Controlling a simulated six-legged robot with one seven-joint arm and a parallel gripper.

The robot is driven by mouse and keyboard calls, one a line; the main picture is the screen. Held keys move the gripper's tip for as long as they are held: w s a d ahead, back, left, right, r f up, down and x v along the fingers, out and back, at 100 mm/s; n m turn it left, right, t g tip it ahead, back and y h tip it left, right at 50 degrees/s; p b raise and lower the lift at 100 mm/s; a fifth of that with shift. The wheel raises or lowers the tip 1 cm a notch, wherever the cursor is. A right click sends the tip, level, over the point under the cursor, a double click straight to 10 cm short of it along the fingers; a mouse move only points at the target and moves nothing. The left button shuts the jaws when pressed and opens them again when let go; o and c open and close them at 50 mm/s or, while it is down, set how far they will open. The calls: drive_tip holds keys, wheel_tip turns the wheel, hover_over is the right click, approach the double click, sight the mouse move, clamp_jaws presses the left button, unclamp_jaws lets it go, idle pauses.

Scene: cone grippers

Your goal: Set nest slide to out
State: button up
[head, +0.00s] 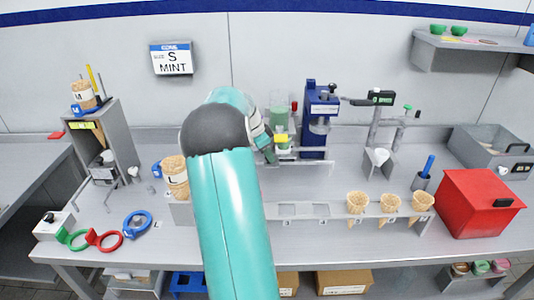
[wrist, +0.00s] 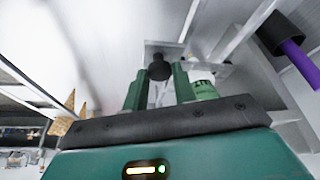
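My gripper (wrist: 162,80) shows in the wrist view as two dark green fingers standing apart. A black knob (wrist: 158,70) shows in the gap between the fingertips, on a grey metal plate; I take this to be the nest slide's handle. I cannot tell whether the fingers touch it. In the head view my gripper (head: 270,156) is at the grey fixture left of the blue press (head: 318,125). My teal arm hides part of that fixture, and the slide's position cannot be made out.
A grey rack (head: 320,210) along the front holds several cones (head: 391,203). A red box (head: 480,203) stands at the right. Red (head: 104,240) and blue (head: 137,224) rings lie at the left front.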

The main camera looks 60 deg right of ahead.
clamp_jaws()
drive_tip(key=w+a, duration=0.4)
drive_tip(key=w, duration=0.3)
drive_tip(key=w+a, duration=0.4)
drive_tip(key=w, duration=0.4)
drive_tip(key=shift+w, duration=0.3)
drive_tip(key=shift+a, duration=0.1)
drive_tip(key=o, duration=0.8)
unclamp_jaws()
drive_tip(key=shift+w+a, duration=0.1)
drive_tip(key=shift+w, duration=0.05)
drive_tip(key=v, duration=1.3)
drive_tip(key=shift+r, duration=0.35)
